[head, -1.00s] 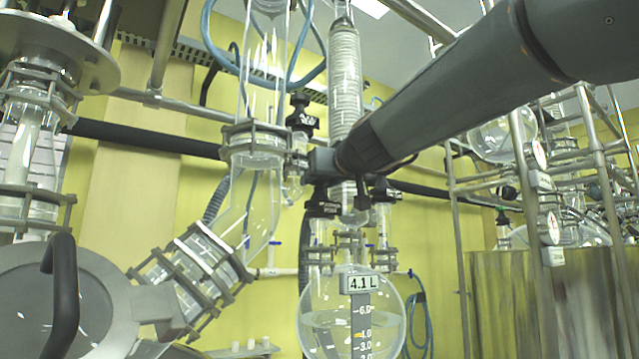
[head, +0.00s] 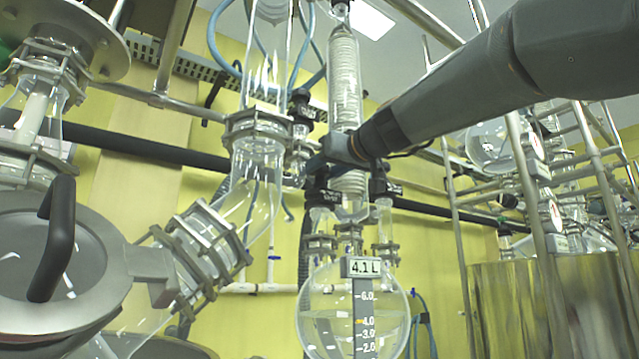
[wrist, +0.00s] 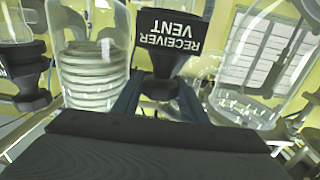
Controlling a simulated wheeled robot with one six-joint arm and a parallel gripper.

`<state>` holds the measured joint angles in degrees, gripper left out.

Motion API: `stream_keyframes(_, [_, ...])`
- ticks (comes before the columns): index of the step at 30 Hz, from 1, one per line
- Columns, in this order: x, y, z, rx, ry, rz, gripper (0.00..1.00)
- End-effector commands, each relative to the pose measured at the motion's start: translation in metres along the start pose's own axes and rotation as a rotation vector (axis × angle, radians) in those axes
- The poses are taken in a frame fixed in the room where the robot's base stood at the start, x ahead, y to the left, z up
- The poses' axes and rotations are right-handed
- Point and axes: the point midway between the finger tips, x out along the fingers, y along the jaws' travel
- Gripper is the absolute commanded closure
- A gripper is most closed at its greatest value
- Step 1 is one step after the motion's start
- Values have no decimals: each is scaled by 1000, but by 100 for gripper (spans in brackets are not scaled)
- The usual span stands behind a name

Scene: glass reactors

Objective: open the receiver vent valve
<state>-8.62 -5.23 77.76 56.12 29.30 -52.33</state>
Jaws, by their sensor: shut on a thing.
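The receiver vent valve (wrist: 172,45) fills the upper middle of the wrist view. It has a black body with a white RECEIVER VENT label, which reads upside down there. My gripper (wrist: 159,99) has one dark finger on each side of the valve's narrow black neck and is shut on it. In the head view my gripper (head: 322,161) reaches in from the right, among the glassware above the round receiver flask (head: 330,305). There I cannot tell the gripped valve clearly from the dark parts around it.
A coiled glass condenser (head: 344,80) stands close beside my gripper and shows in the wrist view (wrist: 92,75). Other black valves (head: 384,188) are near. A glass elbow (head: 257,180) is at left. A metal frame (head: 530,190) and steel vessel (head: 550,310) stand at right.

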Motion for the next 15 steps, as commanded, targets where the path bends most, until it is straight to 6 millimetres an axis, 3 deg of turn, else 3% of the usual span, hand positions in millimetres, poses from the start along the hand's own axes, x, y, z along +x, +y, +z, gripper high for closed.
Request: stream_keyframes(15, [0,3,2,-1,3,-200,81])
